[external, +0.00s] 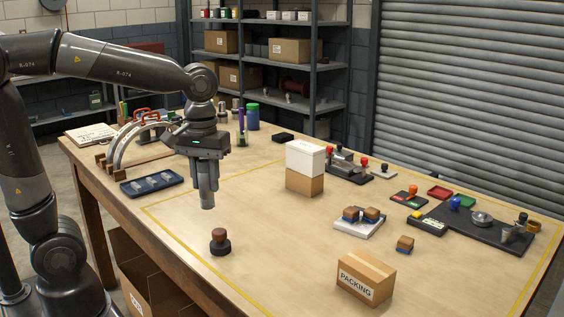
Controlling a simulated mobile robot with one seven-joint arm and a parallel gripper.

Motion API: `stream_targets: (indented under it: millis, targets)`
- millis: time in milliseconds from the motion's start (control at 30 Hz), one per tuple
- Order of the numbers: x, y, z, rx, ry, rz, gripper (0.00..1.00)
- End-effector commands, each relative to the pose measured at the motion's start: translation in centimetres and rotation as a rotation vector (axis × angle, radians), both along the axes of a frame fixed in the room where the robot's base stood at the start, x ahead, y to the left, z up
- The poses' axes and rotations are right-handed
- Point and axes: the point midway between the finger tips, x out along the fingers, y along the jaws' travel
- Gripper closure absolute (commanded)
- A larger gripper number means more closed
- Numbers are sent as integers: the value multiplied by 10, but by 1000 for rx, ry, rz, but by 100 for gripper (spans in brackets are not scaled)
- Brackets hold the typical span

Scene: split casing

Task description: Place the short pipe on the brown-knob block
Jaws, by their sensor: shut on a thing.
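My gripper (207,186) points straight down above the left part of the table and is shut on a short grey pipe (207,200). The pipe hangs upright below the fingers, its upper part hidden between them. A dark round block with a brown knob on top (219,240) stands upright on the table, below and slightly right of the pipe in the picture. The pipe and the block are apart, with a clear gap between them.
A cardboard packing box (364,279) stands at the front right. A white box on a cardboard box (305,167) stands mid-table. Brown-topped stamps on a white tray (358,221) lie right. A blue tray (151,182) lies left. The table around the brown-knob block is clear.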

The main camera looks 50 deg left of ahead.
Motion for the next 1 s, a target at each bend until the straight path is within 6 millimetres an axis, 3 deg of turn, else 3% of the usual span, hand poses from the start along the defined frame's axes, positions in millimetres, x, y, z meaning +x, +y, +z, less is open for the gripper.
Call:
stream_targets:
  millis: [100, 300, 800, 1000]
  targets:
    - [-24, -28, 11, 3, -3, 1, 100]
    - [-38, -42, 14, 7, 2, 13, 100]
    - [35, 23, -45, 7, 3, 15, 100]
    - [44, 31, -56, 7, 2, 12, 100]
